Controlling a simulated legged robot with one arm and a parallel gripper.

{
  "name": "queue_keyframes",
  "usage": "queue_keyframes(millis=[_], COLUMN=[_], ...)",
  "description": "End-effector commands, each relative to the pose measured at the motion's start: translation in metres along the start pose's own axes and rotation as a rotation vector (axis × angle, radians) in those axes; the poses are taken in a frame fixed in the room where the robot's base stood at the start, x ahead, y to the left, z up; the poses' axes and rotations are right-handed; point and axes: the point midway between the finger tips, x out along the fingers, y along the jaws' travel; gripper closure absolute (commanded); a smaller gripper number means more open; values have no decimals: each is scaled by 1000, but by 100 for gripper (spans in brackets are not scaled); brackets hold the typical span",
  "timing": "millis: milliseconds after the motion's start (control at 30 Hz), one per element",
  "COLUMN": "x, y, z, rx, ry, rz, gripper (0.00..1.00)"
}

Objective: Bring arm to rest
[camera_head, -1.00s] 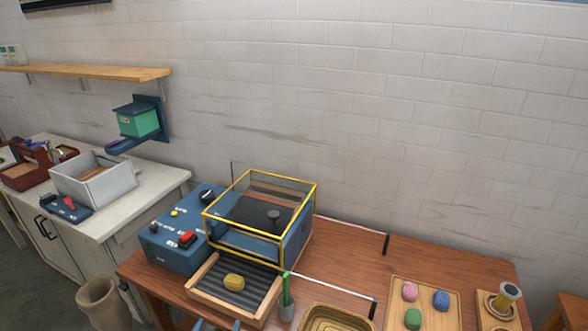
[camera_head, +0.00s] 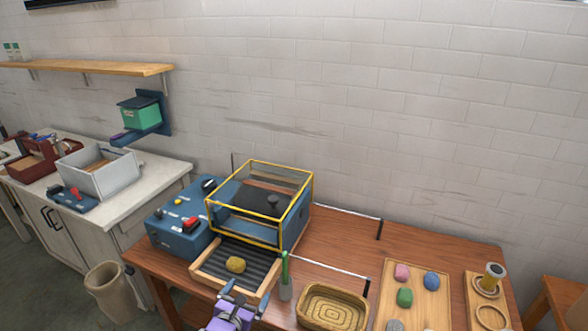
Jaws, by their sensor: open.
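My gripper (camera_head: 245,292) shows at the bottom edge of the head view, with a purple body and two dark fingers spread apart. It is open, with nothing between the fingers. It is in front of a wooden-framed tray (camera_head: 207,272) with a dark ribbed bed. A yellow wool skein (camera_head: 236,265) lies on that bed, apart from the fingers. The rest of my arm is out of frame.
A blue machine (camera_head: 175,236) with a yellow-framed clear box (camera_head: 282,243) stands behind the tray. A green stick in a grey holder (camera_head: 285,287) stands close right of my gripper. A basket (camera_head: 333,308) and a board (camera_head: 421,275) with several skeins lie further right.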

Motion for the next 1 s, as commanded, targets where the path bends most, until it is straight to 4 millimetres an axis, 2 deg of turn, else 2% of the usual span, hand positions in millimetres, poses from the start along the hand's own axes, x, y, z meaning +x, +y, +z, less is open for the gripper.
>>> queue_keyframes(millis=[167,333,400,500,633,800,900,1000], x=[16,17,10,-8,-41,-95,-130,-165], y=[-50,-136,-176,-229,-289,-348,-371,-385], z=[68,148,171,196,215,216,209,198], rx=[182,447,557,713,913,1165,1310,1454], ry=[-78,-188,-225,-273,-324,-356,-355,-338], rz=[-161,-401,-507,-658,-848,-1090,-1228,-1359], gripper=[0,0,0,0,0,0,0,0])
